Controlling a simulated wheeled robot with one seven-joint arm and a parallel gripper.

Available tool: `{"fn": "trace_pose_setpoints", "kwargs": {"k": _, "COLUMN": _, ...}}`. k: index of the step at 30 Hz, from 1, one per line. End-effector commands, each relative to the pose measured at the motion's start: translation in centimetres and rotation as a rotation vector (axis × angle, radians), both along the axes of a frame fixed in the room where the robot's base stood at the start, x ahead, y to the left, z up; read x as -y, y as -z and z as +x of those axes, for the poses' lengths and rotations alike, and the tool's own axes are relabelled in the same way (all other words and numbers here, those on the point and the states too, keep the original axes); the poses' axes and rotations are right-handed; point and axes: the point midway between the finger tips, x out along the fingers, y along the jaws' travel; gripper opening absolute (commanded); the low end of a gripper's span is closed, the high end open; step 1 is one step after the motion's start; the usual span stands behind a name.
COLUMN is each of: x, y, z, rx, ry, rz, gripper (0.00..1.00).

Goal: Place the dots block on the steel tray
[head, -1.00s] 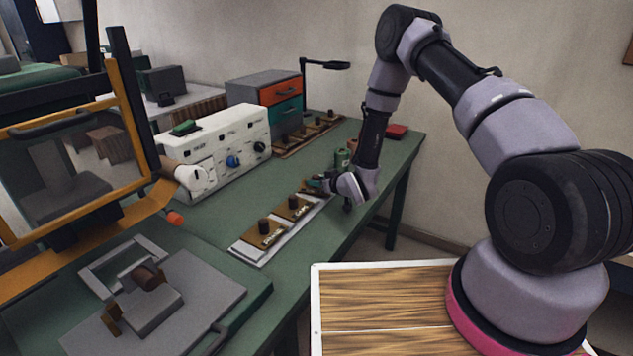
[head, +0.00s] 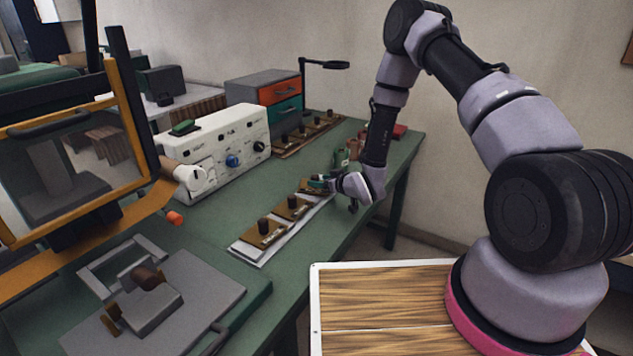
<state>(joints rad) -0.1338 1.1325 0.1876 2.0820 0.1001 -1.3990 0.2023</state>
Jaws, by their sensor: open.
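Several brown blocks with dark round knobs stand in a row on a pale flat strip (head: 262,257) along the bench's front edge. The nearest block (head: 263,235) and the middle block (head: 291,209) are in plain view. Markings are too small to tell which is the dots block. I cannot tell for sure which surface is the steel tray.
A white control box (head: 222,148) stands behind the row. A second row of knobbed blocks (head: 303,133) lies farther back. A grey plate with a fixture (head: 200,290) and an orange-framed screen (head: 75,165) occupy the left.

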Motion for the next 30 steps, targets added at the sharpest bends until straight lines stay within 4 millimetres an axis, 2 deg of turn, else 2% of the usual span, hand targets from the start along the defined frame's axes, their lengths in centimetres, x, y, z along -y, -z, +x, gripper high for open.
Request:
{"fn": "trace_pose_setpoints", "kwargs": {"k": 3, "x": 1.6, "y": -1.1, "z": -2.1, "rx": -0.003, "ry": 0.004, "rz": 0.0, "gripper": 0.65}}
{"fn": "trace_pose_setpoints", "kwargs": {"k": 9, "x": 3.5, "y": -2.6, "z": -5.1, "rx": -0.001, "ry": 0.002, "rz": 0.0, "gripper": 0.65}}
{"fn": "trace_pose_setpoints", "kwargs": {"k": 15, "x": 4.4, "y": -3.3, "z": -6.6, "rx": -0.001, "ry": 0.0, "rz": 0.0, "gripper": 0.65}}
{"fn": "trace_pose_setpoints", "kwargs": {"k": 20, "x": 4.6, "y": -3.5, "z": -6.7, "rx": 0.0, "ry": 0.002, "rz": -0.001, "gripper": 0.65}}
{"fn": "trace_pose_setpoints", "kwargs": {"k": 23, "x": 5.1, "y": -4.4, "z": -6.1, "rx": -0.006, "ry": 0.013, "rz": -0.011, "gripper": 0.65}}
{"fn": "trace_pose_setpoints", "kwargs": {"k": 26, "x": 6.2, "y": -6.5, "z": -4.7, "rx": -0.022, "ry": 0.043, "rz": -0.037, "gripper": 0.65}}
{"fn": "trace_pose_setpoints", "kwargs": {"k": 30, "x": 8.8, "y": -11.2, "z": -2.8, "rx": -0.07, "ry": 0.117, "rz": -0.082, "gripper": 0.65}}
